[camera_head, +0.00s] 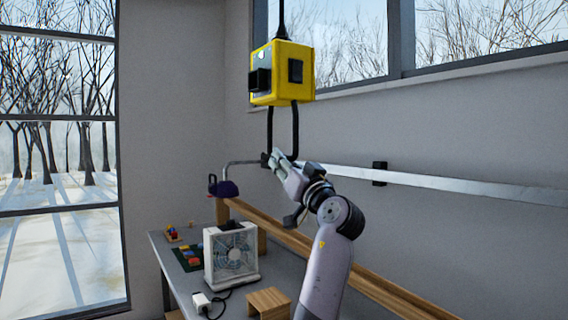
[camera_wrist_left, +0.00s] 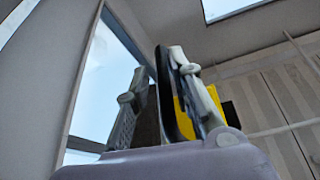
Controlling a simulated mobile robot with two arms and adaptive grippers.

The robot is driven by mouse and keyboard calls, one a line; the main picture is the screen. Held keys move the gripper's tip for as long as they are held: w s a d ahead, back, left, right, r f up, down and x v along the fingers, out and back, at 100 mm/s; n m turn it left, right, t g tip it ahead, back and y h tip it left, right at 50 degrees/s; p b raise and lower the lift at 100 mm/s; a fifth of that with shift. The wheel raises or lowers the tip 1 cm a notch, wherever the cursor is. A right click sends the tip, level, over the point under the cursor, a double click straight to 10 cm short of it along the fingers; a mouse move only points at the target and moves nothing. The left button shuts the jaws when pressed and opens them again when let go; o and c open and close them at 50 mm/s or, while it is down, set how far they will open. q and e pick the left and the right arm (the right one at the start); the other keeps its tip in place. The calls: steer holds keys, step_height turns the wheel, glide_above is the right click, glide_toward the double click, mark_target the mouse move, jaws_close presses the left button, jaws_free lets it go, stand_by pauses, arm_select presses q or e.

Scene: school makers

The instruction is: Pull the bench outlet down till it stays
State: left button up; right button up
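The bench outlet is a yellow box (camera_head: 282,72) with black sockets, hanging from a black cable in the upper middle of the head view. A black loop handle (camera_head: 295,130) hangs under it. My left gripper (camera_head: 272,160) is at the bottom of this loop, its fingers hiding part of the lower bend. In the left wrist view the two fingers (camera_wrist_left: 160,95) stand apart, with a black strip of the handle (camera_wrist_left: 166,100) between them, close to the right finger. Part of the yellow box (camera_wrist_left: 184,118) shows behind that finger. My right gripper is not in view.
A metal rail (camera_head: 440,183) runs along the wall behind my arm. Air around the outlet is clear.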

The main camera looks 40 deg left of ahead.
arm_select(q)
steer(key=shift+o, duration=0.7)
steer(key=v, duration=1.2)
